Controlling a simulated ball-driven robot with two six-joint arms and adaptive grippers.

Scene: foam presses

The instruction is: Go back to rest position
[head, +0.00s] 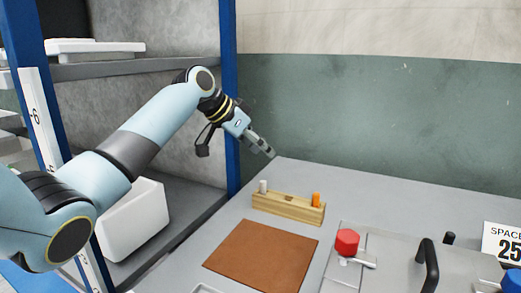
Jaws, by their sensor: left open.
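My left gripper (262,147) is at the end of my blue-grey left arm, which reaches in from the left. The gripper hangs in the air near the blue rack post, seen above the back left part of the grey table (400,200). It is open, and nothing shows between its fingers. My right gripper is not in view.
On the table are a wooden block (287,207) with a white and an orange peg, a brown mat (262,255), a red knob (347,242) on a metal plate, and a black handle (428,265). A rack with a white bin (133,220) stands left.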

